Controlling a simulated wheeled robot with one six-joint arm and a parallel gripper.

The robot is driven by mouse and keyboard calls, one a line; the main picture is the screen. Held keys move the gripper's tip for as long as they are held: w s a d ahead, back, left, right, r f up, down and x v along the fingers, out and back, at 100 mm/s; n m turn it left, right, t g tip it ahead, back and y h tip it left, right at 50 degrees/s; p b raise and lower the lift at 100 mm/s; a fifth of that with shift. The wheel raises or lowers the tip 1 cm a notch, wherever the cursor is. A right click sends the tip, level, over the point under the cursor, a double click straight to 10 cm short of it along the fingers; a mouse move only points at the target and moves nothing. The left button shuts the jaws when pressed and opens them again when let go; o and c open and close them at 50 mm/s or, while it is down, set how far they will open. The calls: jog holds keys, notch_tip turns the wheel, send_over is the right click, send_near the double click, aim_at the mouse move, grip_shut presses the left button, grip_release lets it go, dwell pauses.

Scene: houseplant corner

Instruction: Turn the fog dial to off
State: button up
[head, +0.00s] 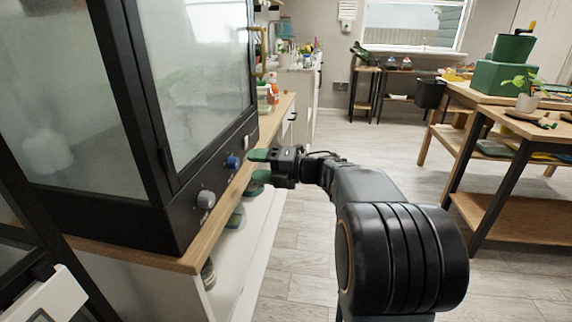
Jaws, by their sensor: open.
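A dark-framed glass cabinet (140,192) with misted panes stands at the left on a wooden top. On its lower front rail are a blue dial (232,162) and a grey dial (206,199) nearer to me. I cannot read any labels, so I cannot tell which is the fog dial or where either one points. My gripper (256,166) has green fingertips, spread apart with nothing between them. It is just right of the blue dial, pointing toward the rail, and seems apart from it.
The wooden counter edge (194,262) runs under the cabinet, with a few things on a shelf below. A white device (48,300) is at the lower left. Wooden tables (512,150) with a green box (500,78) and potted plant (525,92) stand at right. The grey floor between is clear.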

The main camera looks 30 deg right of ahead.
jog(key=p+v, duration=0.1)
jog(key=v, duration=0.8)
jog(key=shift+p, duration=0.4)
jog(key=shift+w, duration=0.1)
jog(key=w+r+m+t+h+p, duration=0.2)
jog(key=r+m+t+h+p, duration=0.1)
jog(key=r+m+h+p, duration=0.6)
jog(key=w+r+m+t+h+p, duration=0.2)
jog(key=r+m+h+p, duration=0.4)
jog(key=r+m+p, duration=0.5)
jog(key=s+a+m+g+p, duration=0.5)
jog(key=s+g+p, duration=0.1)
jog(key=s, duration=0.3)
jog(key=s+a+m+g+y+p, duration=0.1)
jog(key=s+a+m+g+p, duration=0.4)
jog(key=s+p, duration=0.3)
jog(key=shift+s+a+f+m+g+y, duration=0.25)
jog(key=shift+s+a+m+g, duration=0.2)
jog(key=shift+s+g, duration=0.25)
jog(key=shift+r, duration=0.1)
jog(key=shift+c, duration=0.2)
